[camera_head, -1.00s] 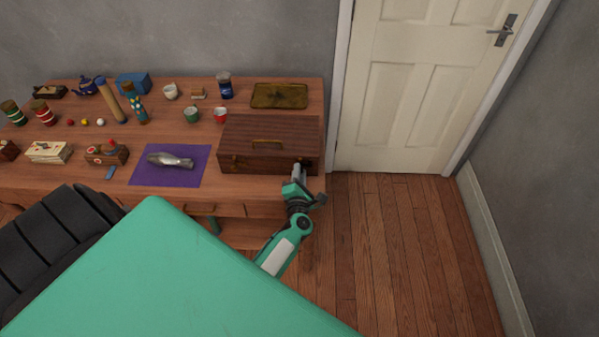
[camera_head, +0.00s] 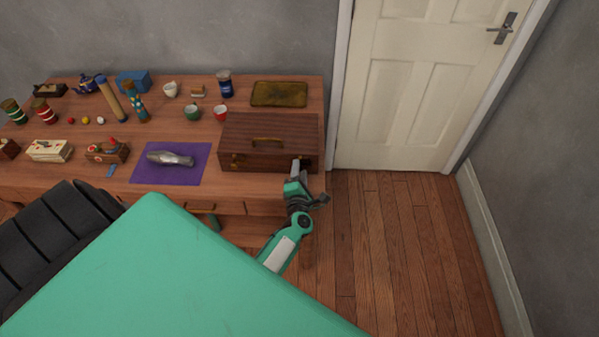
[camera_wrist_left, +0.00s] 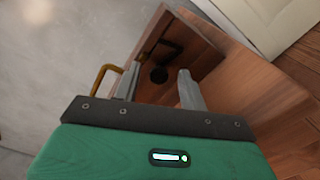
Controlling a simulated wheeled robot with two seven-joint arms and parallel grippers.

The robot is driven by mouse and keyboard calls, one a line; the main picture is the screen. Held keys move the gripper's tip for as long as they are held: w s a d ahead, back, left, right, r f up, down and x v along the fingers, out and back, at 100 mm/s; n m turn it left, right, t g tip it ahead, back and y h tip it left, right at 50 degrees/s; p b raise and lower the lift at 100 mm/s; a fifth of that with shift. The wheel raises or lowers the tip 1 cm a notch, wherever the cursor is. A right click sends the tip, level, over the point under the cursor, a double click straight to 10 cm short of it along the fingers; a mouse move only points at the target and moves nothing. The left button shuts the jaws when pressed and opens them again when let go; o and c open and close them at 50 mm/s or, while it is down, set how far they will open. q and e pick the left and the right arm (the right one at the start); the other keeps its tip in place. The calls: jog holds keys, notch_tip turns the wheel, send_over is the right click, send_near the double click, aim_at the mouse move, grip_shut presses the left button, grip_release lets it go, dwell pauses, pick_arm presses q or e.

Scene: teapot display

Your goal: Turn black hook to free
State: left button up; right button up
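The dark wooden case (camera_head: 270,128) lies on the table's right end, with a brass handle on its lid. In the left wrist view its brown face shows a small black hook (camera_wrist_left: 172,46), and below it a dark round spot that may be a hole or knob. My left gripper (camera_head: 297,166) is at the case's front right corner. In the left wrist view its two grey fingers (camera_wrist_left: 157,76) are apart with nothing held between them, and the hook shows beyond the fingertips. I cannot tell whether a finger touches the case. My right gripper is not in view.
The purple cloth (camera_head: 146,178) with a metal object (camera_head: 170,159) lies left of the case. Wooden floor (camera_head: 400,240) is clear right of the table, before the white door (camera_head: 395,120).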

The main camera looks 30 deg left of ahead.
pick_arm(q)
jog(key=p+v, duration=0.1)
jog(key=v, duration=1.3)
jog(key=shift+w, duration=0.1)
